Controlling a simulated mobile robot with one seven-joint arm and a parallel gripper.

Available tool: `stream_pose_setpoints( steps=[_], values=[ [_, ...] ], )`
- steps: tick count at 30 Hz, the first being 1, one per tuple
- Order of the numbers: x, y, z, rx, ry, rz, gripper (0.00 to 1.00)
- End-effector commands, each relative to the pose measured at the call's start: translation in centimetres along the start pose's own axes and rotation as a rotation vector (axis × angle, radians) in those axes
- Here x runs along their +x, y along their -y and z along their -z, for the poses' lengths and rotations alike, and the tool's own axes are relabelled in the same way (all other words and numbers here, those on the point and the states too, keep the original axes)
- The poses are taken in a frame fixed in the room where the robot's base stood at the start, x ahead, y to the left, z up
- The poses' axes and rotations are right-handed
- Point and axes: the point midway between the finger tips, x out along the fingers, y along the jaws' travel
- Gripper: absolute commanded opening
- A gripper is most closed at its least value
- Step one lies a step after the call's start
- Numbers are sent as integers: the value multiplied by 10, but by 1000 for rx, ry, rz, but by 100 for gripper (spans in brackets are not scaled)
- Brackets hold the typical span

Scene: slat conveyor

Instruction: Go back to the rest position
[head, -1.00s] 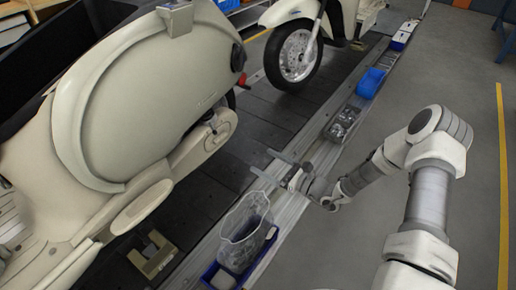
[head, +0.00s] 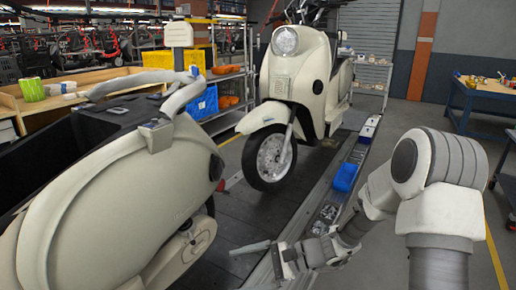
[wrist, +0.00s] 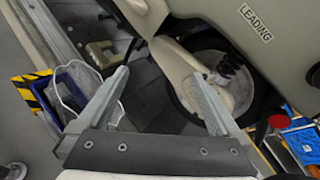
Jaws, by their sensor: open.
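My gripper (head: 262,254) is in the lower middle of the head view, over the edge of the slat conveyor beside the near cream scooter (head: 120,205). In the wrist view my gripper (wrist: 156,76) shows two grey fingers spread wide with nothing between them. Below them are the dark conveyor slats (wrist: 150,100) and part of a cream scooter body (wrist: 205,85). A blue bin with a clear bag-like container (wrist: 72,88) lies left of the fingers in the wrist view, apart from them.
A second cream scooter (head: 295,80) stands farther along the conveyor. A rail with a blue bin (head: 345,177) and small metal parts (head: 325,214) runs beside it. A shelf with blue and yellow crates (head: 197,104) stands behind. Grey floor at right is open, with a blue table (head: 485,95) beyond.

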Motion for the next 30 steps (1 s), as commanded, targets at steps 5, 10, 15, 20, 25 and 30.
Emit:
stream_pose_setpoints(
  steps=[5, 10, 15, 20, 25, 30],
  values=[
    [-17, -13, -32, -160, -85, -143, 100],
    [-35, -26, -56, -301, -170, -267, 100],
    [-57, -39, -78, -438, -263, -383, 100],
    [-79, -51, -97, -564, -357, -483, 100],
    [-105, -62, -115, -694, -464, -580, 100],
    [-132, -73, -132, -818, -576, -665, 100]
  ],
)
